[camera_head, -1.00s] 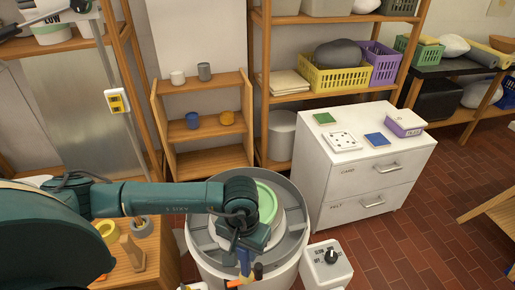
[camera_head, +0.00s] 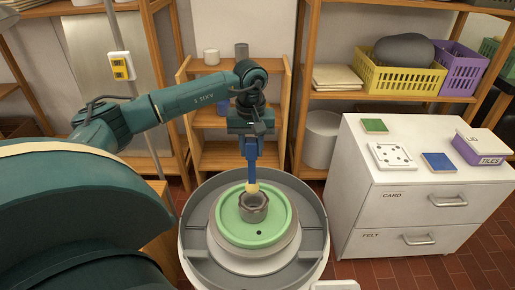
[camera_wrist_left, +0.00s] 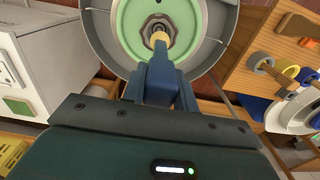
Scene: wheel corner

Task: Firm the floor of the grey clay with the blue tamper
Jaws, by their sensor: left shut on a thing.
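The grey clay (camera_head: 254,212) is a small hollow form with an open top. It sits on a round green bat (camera_head: 232,230) on the wheel (camera_head: 312,225). My left gripper (camera_head: 251,160) points down above it, shut on the blue tamper (camera_wrist_left: 158,82). The tamper's pale yellow part (camera_head: 252,187) is at the clay's mouth. In the left wrist view this yellow part (camera_wrist_left: 159,40) lines up with the clay's opening (camera_wrist_left: 160,25). The clay's floor is hidden, so I cannot tell whether the tamper touches it. My right gripper is not in view.
A white cabinet (camera_head: 375,215) stands right of the wheel, with small tiles and a purple box (camera_head: 475,150) on top. A wooden shelf (camera_head: 205,158) stands behind the wheel. The left wrist view shows a wooden stand with tools (camera_wrist_left: 265,65) beside it.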

